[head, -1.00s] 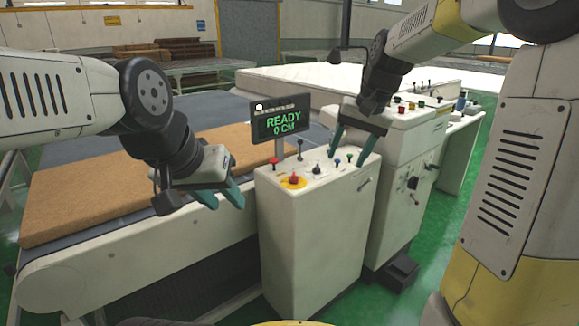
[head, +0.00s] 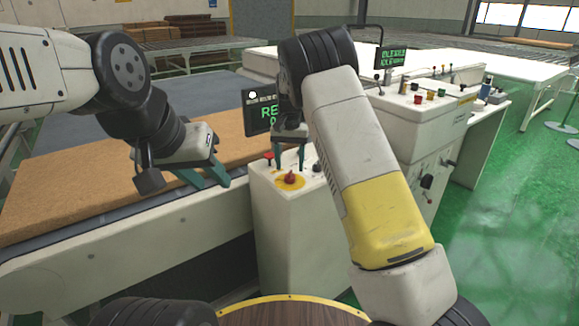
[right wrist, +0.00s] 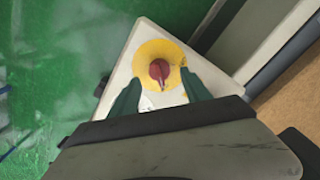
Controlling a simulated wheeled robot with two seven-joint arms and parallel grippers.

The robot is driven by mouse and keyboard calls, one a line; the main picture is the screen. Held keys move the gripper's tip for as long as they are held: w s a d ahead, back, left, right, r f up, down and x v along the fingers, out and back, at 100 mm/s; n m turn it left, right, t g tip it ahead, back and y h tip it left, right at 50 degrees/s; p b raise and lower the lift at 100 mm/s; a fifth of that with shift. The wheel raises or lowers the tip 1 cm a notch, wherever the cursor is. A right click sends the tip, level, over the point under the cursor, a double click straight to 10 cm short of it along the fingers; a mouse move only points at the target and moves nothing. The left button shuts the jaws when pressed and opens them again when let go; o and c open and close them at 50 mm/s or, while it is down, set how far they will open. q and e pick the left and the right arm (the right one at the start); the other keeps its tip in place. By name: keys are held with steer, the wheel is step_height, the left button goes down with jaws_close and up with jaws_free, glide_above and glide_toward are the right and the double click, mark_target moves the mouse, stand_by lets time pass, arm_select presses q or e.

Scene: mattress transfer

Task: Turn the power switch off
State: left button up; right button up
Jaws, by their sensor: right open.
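The power switch is a red knob (head: 290,178) on a yellow disc (head: 280,183), on top of the white control box (head: 275,235). In the right wrist view the red knob (right wrist: 159,69) sits on the yellow disc (right wrist: 172,51), ahead of and between my fingers. My right gripper (head: 290,165) is open, pointing down just above and behind the knob; I cannot tell whether it touches. It also shows in the right wrist view (right wrist: 162,92). My left gripper (head: 213,180) hangs over the conveyor edge, fingers apart and empty.
A display (head: 262,115) with green text, partly hidden by my right arm, stands behind the knob. A brown mattress slab (head: 75,185) lies on the conveyor (head: 120,240) at left. A second control cabinet (head: 425,135) stands at right.

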mark_target(290, 172)
steer(key=shift+f, duration=2)
jaws_close()
